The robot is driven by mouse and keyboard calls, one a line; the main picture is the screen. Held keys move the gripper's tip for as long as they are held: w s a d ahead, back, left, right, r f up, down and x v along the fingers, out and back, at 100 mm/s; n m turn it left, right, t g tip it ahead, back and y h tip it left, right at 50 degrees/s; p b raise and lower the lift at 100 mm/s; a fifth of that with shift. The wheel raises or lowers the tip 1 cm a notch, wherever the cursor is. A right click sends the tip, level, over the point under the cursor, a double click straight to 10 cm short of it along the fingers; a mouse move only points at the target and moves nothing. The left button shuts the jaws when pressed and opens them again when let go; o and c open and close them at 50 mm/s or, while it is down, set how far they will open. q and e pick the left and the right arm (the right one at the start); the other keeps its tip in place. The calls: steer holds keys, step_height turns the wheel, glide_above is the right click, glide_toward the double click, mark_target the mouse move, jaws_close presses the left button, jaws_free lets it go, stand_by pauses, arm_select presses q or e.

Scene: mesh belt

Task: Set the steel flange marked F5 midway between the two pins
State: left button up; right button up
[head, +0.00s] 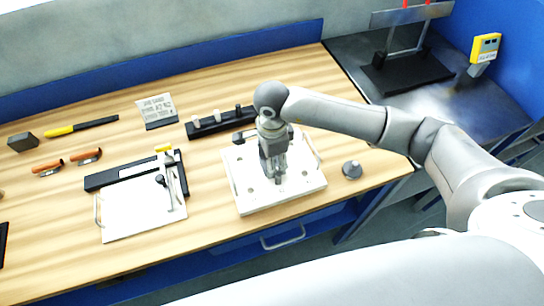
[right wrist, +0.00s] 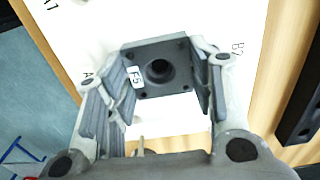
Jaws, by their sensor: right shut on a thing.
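The steel flange marked F5 (right wrist: 158,68) is a dark grey square plate with a round central hole, corner holes and a white F5 label. My right gripper (head: 275,172) is shut on it, with a finger on each of two opposite sides in the right wrist view (right wrist: 160,85). The flange is over the white board (head: 254,203); I cannot tell whether it touches the board. The board carries printed marks such as A1 and B2. I cannot clearly make out the two pins; the gripper hides part of the board. My left gripper is not in view.
A second white board (head: 128,222) with a measuring tool lies left. A black-based stand (head: 407,73) is at the back right. Bare wood separates the boards.

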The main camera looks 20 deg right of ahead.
steer(key=shift+f, duration=0.15)
steer(key=o, duration=1.3)
steer(key=shift+c, duration=0.2)
steer(key=shift+r, duration=0.25)
steer(key=shift+w+r, duration=0.1)
steer(key=shift+r, duration=0.25)
step_height(320, 180, up, 11)
steer(key=b, duration=0.3)
